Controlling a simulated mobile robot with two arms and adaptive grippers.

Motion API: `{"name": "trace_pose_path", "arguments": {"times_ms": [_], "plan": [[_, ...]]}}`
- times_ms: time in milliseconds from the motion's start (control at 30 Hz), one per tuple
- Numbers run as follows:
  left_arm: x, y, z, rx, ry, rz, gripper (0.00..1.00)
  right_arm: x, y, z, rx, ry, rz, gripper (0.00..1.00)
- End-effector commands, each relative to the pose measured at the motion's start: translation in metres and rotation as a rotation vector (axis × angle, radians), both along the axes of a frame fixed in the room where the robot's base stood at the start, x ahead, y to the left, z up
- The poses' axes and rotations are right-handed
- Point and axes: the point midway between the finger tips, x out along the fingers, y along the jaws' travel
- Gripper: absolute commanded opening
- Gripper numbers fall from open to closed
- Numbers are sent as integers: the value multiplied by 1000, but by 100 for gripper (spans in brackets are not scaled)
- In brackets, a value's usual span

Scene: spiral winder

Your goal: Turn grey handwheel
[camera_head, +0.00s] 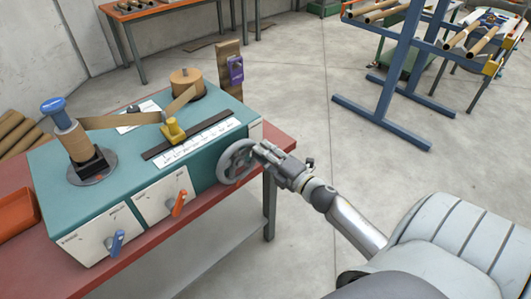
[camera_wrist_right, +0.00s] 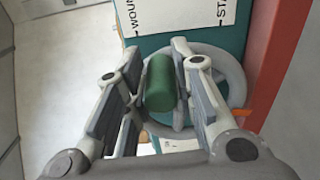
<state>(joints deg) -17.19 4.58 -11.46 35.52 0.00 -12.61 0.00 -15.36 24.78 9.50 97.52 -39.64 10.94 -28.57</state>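The grey handwheel (camera_head: 222,167) is on the right side of the teal winder box (camera_head: 125,190). In the right wrist view the handwheel's rim (camera_wrist_right: 234,72) shows behind my fingers, with a green cylindrical handle (camera_wrist_right: 159,83) standing out from it. My right gripper (camera_head: 262,152) is at the wheel's right side. In the wrist view its fingers (camera_wrist_right: 157,50) stand on both sides of the green handle, with narrow gaps visible, so it looks open around the handle. The handle is hidden in the head view. My left gripper is not in view.
The box stands on a red-topped bench (camera_head: 205,222). On it are a blue-knobbed spindle (camera_head: 55,108), a yellow guide (camera_head: 173,130), a blue lever (camera_head: 117,243) and an orange lever (camera_head: 179,204). A blue rack (camera_head: 398,75) stands at the back right. The floor between is clear.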

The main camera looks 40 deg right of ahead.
Motion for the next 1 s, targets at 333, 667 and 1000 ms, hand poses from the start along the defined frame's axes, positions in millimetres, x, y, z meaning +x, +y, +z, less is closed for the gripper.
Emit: {"name": "trace_pose_path", "arguments": {"times_ms": [333, 667, 1000], "plan": [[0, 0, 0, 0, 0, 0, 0, 0, 0, 0, 1, 0, -1, 44], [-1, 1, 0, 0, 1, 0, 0, -25, -2, -2, 3, 3, -2, 44], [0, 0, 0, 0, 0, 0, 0, -91, -7, -1, 2, 4, -2, 44]]}}
